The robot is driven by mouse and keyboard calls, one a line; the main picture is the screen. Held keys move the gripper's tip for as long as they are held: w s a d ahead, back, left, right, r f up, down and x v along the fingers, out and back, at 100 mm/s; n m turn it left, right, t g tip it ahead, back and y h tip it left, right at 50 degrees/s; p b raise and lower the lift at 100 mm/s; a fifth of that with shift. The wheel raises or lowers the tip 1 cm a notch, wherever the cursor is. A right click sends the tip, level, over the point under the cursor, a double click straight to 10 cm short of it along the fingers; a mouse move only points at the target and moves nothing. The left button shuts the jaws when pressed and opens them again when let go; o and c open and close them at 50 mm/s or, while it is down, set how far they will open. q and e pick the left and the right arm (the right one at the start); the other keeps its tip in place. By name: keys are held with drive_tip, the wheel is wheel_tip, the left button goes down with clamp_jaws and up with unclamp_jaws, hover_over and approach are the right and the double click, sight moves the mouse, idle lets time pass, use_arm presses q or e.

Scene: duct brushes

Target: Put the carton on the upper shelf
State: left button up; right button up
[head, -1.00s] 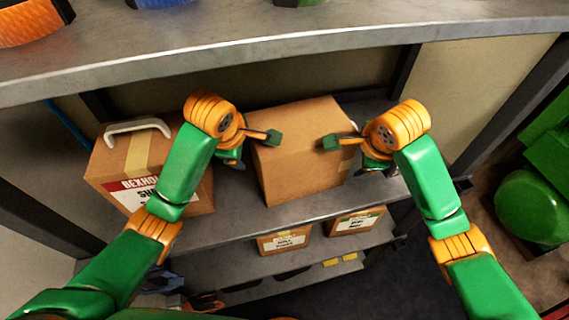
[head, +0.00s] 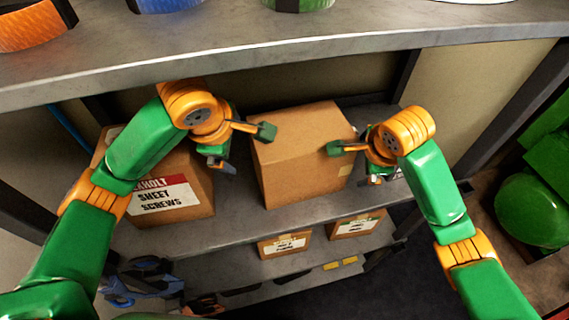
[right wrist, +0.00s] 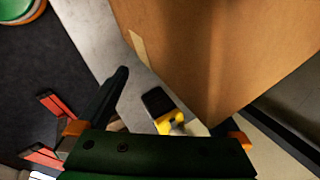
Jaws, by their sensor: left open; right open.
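The plain brown carton (head: 300,155) stands upright on the middle shelf (head: 240,230). It fills the upper right of the right wrist view (right wrist: 215,50). The upper shelf (head: 270,48) runs across the top of the head view, above the carton. My left gripper (head: 243,148) is open at the carton's left side, one fingertip overlapping its upper left edge in the picture. My right gripper (head: 355,163) is open at its right side, one fingertip in front of its upper right edge. Neither holds the carton; whether the fingertips touch it I cannot tell.
A sheet screws box (head: 175,195) stands left of the carton, partly behind my left arm. Orange (head: 30,25), blue (head: 170,4) and green (head: 300,4) round items sit on the upper shelf. Small labelled boxes (head: 285,244) are below. Green objects (head: 530,210) stand at right.

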drive_tip(key=shift+s+r, duration=0.1)
drive_tip(key=shift+r, duration=0.2)
use_arm(q)
drive_tip(key=shift+s+r, duration=0.3)
drive_tip(key=shift+r, duration=0.2)
use_arm(e)
drive_tip(key=v, duration=1.1)
drive_tip(key=shift+s+r, duration=0.15)
